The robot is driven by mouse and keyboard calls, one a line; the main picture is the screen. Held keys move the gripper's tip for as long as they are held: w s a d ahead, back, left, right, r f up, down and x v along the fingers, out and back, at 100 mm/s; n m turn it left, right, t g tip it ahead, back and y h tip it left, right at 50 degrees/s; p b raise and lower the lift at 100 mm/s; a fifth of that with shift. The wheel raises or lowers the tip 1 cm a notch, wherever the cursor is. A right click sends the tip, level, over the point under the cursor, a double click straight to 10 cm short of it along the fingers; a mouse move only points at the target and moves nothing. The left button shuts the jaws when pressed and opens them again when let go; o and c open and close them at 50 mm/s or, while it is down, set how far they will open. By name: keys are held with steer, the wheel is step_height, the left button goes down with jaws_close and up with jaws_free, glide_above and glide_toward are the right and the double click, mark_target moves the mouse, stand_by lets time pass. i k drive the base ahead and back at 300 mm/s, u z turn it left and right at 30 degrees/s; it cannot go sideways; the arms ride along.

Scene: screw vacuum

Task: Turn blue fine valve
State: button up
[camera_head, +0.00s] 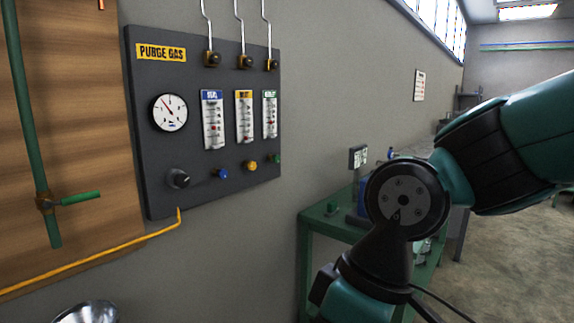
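The blue fine valve (222,174) is a small blue knob low on the dark grey PURGE GAS panel (190,188). A green knob (275,159) is farther right. My teal and black arm fills the right side of the view, well to the right of the panel and apart from it. My gripper's fingers cannot be made out, so I cannot see whether they are open or shut.
A round gauge (170,112) is on the panel, with thin pipes rising from its top. A yellow pipe (100,256) runs along the wall below. A green bench (325,222) stands behind my arm. The space in front of the panel looks clear.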

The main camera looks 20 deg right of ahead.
mark_target(222, 173)
steer(key=z, duration=0.4)
steer(key=i, duration=1.15)
steer(key=u, duration=0.25)
